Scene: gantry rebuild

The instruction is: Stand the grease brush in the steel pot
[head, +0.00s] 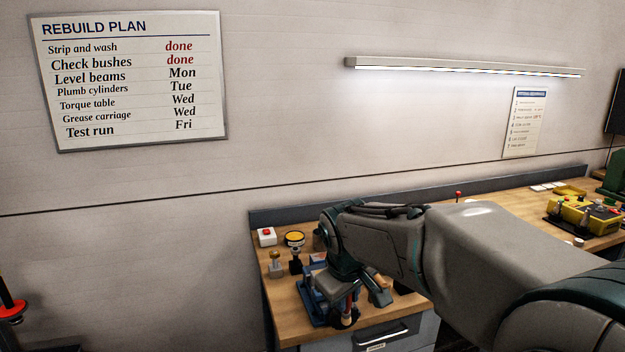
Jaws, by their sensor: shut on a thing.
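My gripper (345,298) is at the end of my arm, pointing down over the left end of the wooden bench. It is small and partly covered by my wrist. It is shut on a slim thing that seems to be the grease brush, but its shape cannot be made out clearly. A tan-ended piece (379,293) shows just right of the gripper; I cannot tell whether it belongs to the brush.
The wooden bench (287,312) runs along the wall. A white box with a red button (267,237), a yellow-topped round thing (294,239) and small metal fittings (275,264) stand at its left end. A yellow machine part (585,218) lies far right.

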